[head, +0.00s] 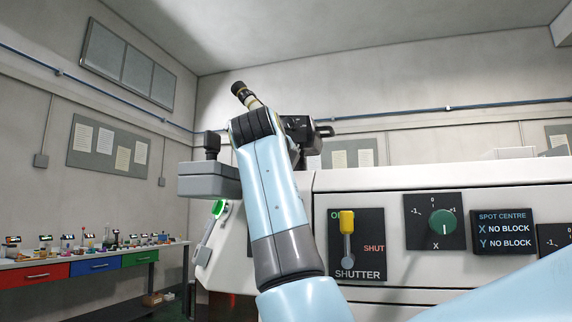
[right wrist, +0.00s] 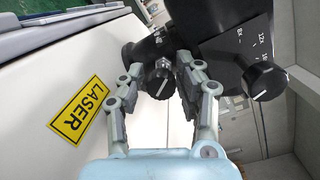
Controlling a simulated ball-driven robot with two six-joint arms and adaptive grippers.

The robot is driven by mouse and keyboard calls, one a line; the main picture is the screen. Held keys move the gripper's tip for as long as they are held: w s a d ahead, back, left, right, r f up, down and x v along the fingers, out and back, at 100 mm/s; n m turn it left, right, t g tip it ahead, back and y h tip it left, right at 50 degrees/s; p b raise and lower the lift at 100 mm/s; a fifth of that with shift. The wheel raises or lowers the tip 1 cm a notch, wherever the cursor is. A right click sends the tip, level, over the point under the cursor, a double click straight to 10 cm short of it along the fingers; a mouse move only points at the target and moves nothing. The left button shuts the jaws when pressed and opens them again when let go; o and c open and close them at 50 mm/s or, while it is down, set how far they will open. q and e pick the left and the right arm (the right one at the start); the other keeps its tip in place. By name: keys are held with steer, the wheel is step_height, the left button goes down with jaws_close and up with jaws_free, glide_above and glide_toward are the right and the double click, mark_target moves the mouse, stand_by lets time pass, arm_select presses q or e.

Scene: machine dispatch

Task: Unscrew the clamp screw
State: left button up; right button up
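In the right wrist view a small dark ribbed knob (right wrist: 158,80), which looks like the clamp screw, sits on a black round fitting (right wrist: 150,48). My right gripper (right wrist: 160,84) has one finger on each side of this knob. The fingers look spread, with narrow gaps beside the knob; I cannot see firm contact. In the head view my light blue right arm reaches up to a black viewing head (head: 299,127) with an eyepiece (head: 243,94). The right fingers and the screw are hidden there behind my wrist. My left gripper is not in view.
A second black knob (right wrist: 264,80) beside a magnification scale stands close to my right finger. A yellow LASER label (right wrist: 82,110) is on the white housing. The machine front has a yellow shutter lever (head: 347,222) and a green X knob (head: 442,223). A bench (head: 95,266) stands left.

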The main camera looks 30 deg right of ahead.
steer(key=shift+s+a+r, duration=0.1)
steer(key=shift+a, duration=0.1)
steer(key=shift+c, duration=1.1)
jaws_close()
steer(key=shift+n, duration=0.3)
steer(key=n+p, duration=0.1)
steer(key=n, duration=0.1)
steer(key=shift+n, duration=0.3)
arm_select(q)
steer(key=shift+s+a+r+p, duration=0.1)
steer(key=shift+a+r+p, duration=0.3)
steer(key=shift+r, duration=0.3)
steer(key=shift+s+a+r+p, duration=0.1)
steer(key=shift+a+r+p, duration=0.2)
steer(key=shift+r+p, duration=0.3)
arm_select(e)
steer(key=shift+n+g, duration=0.4)
steer(key=shift+n, duration=1.3)
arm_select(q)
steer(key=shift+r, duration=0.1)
